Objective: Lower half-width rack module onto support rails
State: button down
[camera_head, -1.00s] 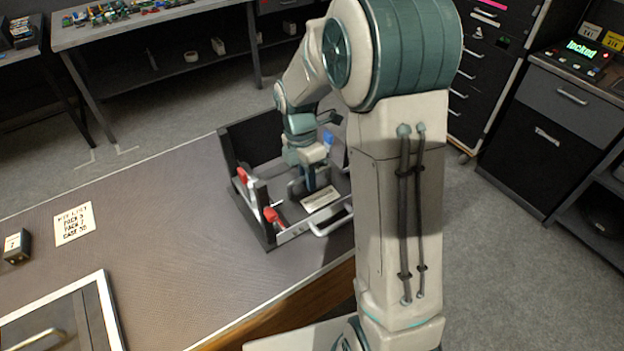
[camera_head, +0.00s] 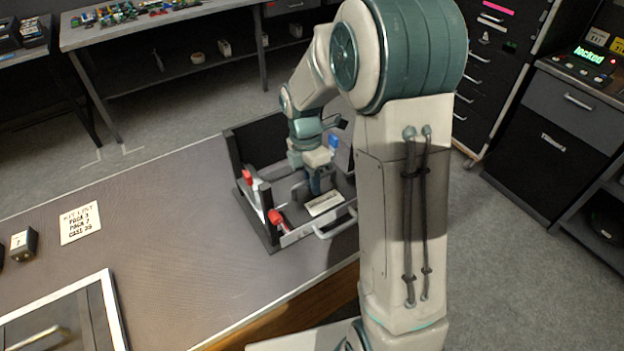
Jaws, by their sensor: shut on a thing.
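The rack case (camera_head: 240,150) is a dark open-topped frame on the bench, with two red latches at its left and front. The rack module shows inside it as a grey unit with a pale label plate (camera_head: 323,204) and a handle. My gripper (camera_head: 316,190) reaches down into the case, shut on the module's handle. The fingertips are partly hidden. The support rails under the module are hidden, so I cannot tell whether it touches them. My arm column covers the case's right side.
A cluttered back bench (camera_head: 160,18) and dark cabinets (camera_head: 560,125) stand beyond.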

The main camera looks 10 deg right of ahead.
jog(key=shift+f, duration=0.1)
jog(key=c, duration=1.4)
grip_release()
jog(key=shift+s, duration=0.1)
jog(key=shift+o, duration=0.2)
jog(key=d+v, duration=0.1)
jog(key=v, duration=1.3)
jog(key=s+f+m+t, duration=0.1)
jog(key=s+m+t, duration=0.4)
jog(key=s+m, duration=1.5)
jog(key=shift+d+f+m+y, duration=0.3)
jog(key=shift+d+m+y, duration=0.15)
jog(key=shift+m, duration=0.35)
